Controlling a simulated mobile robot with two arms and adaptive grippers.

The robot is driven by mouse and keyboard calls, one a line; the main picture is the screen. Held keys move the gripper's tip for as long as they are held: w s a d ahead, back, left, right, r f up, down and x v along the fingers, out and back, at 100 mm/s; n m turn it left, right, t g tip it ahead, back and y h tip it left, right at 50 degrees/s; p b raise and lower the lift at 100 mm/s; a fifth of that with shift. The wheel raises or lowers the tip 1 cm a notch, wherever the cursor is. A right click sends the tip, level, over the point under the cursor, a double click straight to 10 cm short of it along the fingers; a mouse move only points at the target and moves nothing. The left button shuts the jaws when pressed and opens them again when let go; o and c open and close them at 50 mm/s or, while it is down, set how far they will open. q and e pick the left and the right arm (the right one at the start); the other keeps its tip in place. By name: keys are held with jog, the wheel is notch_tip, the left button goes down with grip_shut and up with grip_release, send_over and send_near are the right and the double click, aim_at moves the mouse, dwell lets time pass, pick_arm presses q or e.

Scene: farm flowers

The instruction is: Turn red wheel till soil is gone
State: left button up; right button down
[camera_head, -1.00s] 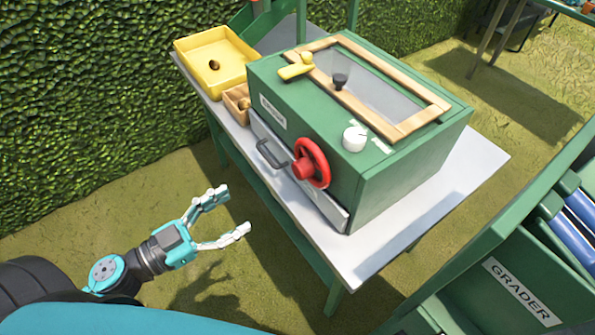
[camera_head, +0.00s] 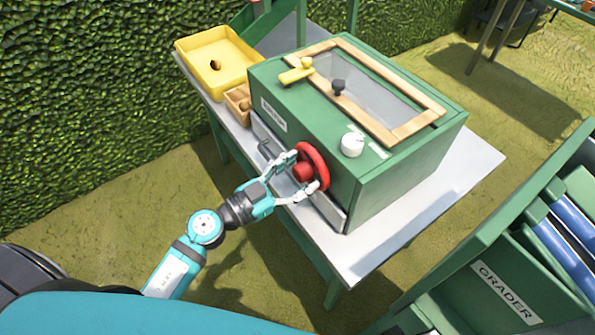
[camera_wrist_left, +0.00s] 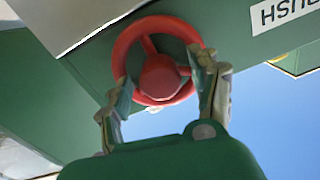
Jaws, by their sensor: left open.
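The red wheel (camera_head: 316,157) is on the front of a green box-shaped machine (camera_head: 395,178) with a glass-topped lid. My left gripper (camera_head: 305,172) is at the wheel with its fingers open. In the left wrist view the red wheel (camera_wrist_left: 160,78) fills the upper middle, and the open fingertips (camera_wrist_left: 163,72) lie at either side of its hub, over the rim. I cannot tell whether they touch it. The glass window (camera_head: 372,92) shows grey; I cannot make out soil behind it. My right gripper is not in view.
The machine stands on a grey-topped table (camera_head: 385,245). A yellow tray (camera_head: 240,88) and a small wooden box (camera_head: 233,104) are at its left. A white knob (camera_head: 352,144) and yellow lever (camera_head: 297,74) are on top. A green grader (camera_head: 460,310) stands at the right.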

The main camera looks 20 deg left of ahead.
pick_arm(q)
jog(key=shift+c, duration=0.8)
jog(key=c, duration=1)
